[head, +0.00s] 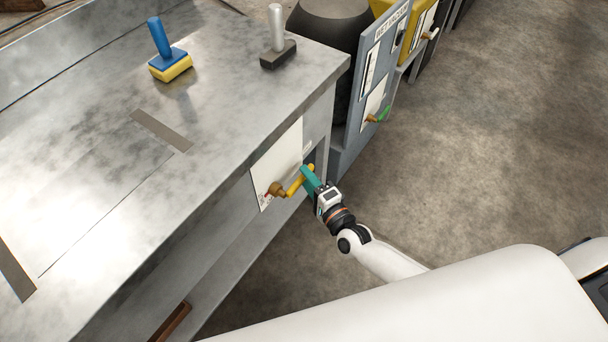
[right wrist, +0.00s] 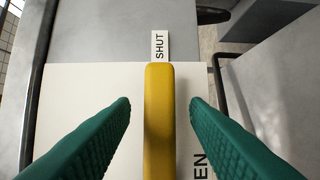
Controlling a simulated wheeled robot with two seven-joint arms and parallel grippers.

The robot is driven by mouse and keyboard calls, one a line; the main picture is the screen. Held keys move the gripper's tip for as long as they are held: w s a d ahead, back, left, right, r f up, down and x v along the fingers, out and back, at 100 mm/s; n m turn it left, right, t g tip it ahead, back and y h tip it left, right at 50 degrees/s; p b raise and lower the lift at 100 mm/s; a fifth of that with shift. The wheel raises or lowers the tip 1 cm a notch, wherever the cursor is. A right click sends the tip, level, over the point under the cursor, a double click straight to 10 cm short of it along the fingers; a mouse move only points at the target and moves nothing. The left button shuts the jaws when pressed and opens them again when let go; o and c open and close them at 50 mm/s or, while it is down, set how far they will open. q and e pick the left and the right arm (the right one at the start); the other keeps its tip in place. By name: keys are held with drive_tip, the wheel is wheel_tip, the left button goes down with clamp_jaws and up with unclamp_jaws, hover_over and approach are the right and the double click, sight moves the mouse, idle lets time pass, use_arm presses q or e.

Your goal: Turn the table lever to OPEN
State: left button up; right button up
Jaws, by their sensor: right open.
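The yellow lever (head: 294,186) is mounted by a brass-coloured pivot (head: 276,189) on a white plate (head: 284,152) on the table's side. In the right wrist view the lever (right wrist: 159,120) lies in line with the SHUT label (right wrist: 159,46). A second label (right wrist: 201,167), partly hidden by a finger, shows the letters EN to the right of the lever. My right gripper (head: 308,177) is open, with its green fingers on either side of the lever and visible gaps on both sides. My left gripper is not in view.
The metal table (head: 90,215) carries a blue-and-yellow handled block (head: 170,63) and a dark block with a silver handle (head: 278,45). A grey panel with a green lever (head: 383,114) stands behind the table's end. The floor on the right is clear.

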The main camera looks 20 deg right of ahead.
drive_tip(key=shift+x, duration=0.95)
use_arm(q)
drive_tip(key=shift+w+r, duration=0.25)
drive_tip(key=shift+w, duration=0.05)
use_arm(e)
drive_tip(key=shift+c, duration=0.2)
clamp_jaws()
